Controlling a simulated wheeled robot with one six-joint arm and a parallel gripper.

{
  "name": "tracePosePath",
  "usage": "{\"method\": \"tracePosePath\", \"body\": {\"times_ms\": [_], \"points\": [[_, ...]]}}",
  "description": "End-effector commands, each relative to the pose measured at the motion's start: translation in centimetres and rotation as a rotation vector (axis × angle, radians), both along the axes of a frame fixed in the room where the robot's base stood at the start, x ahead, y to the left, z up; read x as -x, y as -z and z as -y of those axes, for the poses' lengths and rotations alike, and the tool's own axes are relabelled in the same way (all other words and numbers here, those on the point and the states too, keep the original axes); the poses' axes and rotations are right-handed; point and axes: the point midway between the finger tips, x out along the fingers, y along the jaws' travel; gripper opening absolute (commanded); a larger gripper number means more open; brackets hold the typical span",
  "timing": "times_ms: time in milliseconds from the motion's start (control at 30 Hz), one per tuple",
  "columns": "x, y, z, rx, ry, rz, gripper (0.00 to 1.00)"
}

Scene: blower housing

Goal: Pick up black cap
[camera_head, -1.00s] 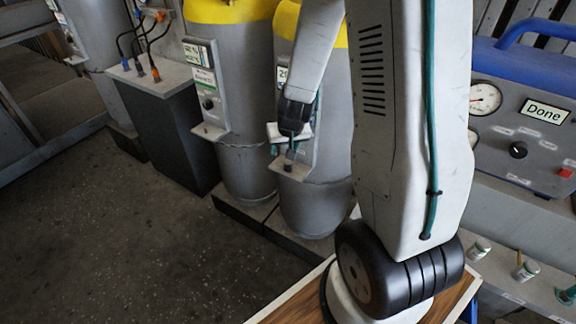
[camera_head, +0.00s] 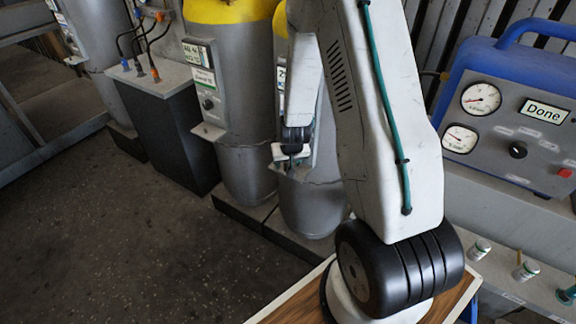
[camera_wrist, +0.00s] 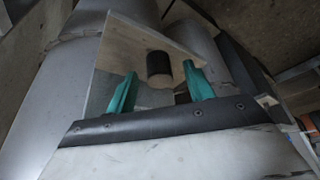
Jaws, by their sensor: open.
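The black cap (camera_wrist: 159,64) shows in the wrist view as a short dark cylinder against a pale plate (camera_wrist: 126,42). My gripper (camera_wrist: 160,72) is open, with one teal finger to the left of the cap and one to its right. The cap appears between the fingertips with a gap on each side. I cannot tell how far it is from them in depth. In the head view my wrist is by the front of the right grey tank (camera_head: 308,205), and I cannot make out the cap there.
Another yellow-topped grey tank (camera_head: 245,170) stands to the left, beside a dark box (camera_head: 165,130) with cables. A blue-framed gauge panel (camera_head: 490,140) reading "Done" is at the right. The floor (camera_head: 110,240) at front left is clear.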

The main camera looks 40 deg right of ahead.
Motion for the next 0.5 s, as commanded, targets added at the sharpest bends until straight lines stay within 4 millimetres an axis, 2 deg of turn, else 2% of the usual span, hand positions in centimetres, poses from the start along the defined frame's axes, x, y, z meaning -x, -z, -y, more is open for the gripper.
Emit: {"method": "tracePosePath", "body": {"times_ms": [267, 433, 500], "points": [[-0.14, 0.27, 0.07, 0.000, 0.000, 0.001, 0.53], [-0.13, 0.27, 0.06, 0.000, 0.000, 0.001, 0.05], [-0.13, 0.26, 0.06, 0.000, 0.000, 0.001, 0.05]]}}
